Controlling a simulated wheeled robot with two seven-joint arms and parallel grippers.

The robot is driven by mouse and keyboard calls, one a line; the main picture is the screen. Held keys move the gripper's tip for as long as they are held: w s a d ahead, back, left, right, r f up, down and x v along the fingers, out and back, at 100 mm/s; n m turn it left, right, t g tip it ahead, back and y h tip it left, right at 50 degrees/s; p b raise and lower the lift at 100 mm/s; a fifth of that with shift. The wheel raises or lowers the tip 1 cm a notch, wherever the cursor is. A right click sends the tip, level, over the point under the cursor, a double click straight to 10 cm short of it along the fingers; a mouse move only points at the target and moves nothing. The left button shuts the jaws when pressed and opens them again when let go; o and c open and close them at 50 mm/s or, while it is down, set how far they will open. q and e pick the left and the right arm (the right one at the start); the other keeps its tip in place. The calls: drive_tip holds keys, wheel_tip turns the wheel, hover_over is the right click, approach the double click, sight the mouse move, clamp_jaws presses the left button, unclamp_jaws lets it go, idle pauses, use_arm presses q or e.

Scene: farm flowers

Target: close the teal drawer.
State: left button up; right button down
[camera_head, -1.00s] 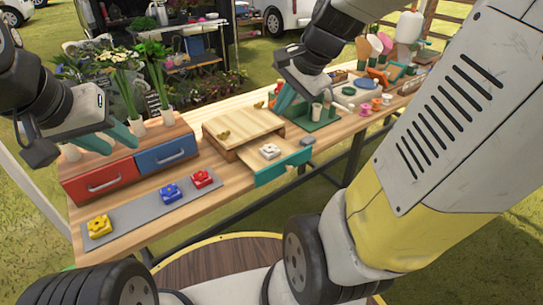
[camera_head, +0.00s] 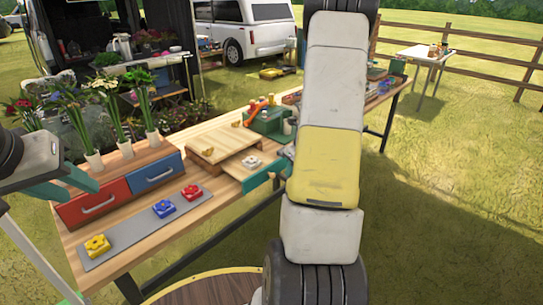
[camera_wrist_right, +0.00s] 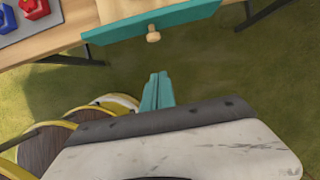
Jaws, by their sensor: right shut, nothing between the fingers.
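The teal drawer (camera_head: 262,180) sticks out from under a light wooden box (camera_head: 222,141) on the table, and a white flower-shaped block (camera_head: 251,162) lies in it. In the right wrist view the teal drawer front (camera_wrist_right: 185,15) spans the top, with a round wooden knob (camera_wrist_right: 153,36). My right gripper (camera_wrist_right: 157,76) is shut and empty, a little below and in front of the knob, apart from it. In the head view it is hidden behind my right arm. My left gripper (camera_head: 72,183) appears open and empty, above the left end of the table, near the red drawer (camera_head: 92,203).
A grey strip (camera_head: 125,238) holds yellow (camera_head: 97,246), blue (camera_head: 164,208) and red (camera_head: 191,192) flower blocks. A blue drawer (camera_head: 157,173) sits beside the red one. Flower vases (camera_head: 125,150) stand behind.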

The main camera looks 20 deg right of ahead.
sight(248, 159)
drive_tip(key=w+a+f, duration=0.2)
drive_tip(key=w+f, duration=0.2)
drive_tip(key=w, duration=0.1)
drive_tip(key=shift+w+f, duration=0.2)
drive_tip(key=shift+f, duration=0.15)
drive_tip(key=shift+a, duration=0.1)
drive_tip(key=w+a, duration=0.2)
drive_tip(key=w, duration=0.2)
drive_tip(key=w+a, duration=0.1)
drive_tip(key=w, duration=0.4)
drive_tip(key=w+a, duration=0.2)
drive_tip(key=w, duration=0.2)
drive_tip(key=shift+w+a, duration=0.3)
drive_tip(key=shift+w, duration=0.05)
drive_tip(key=shift+w+a+r, duration=0.1)
drive_tip(key=shift+w+a, duration=0.15)
drive_tip(key=shift+w, duration=0.2)
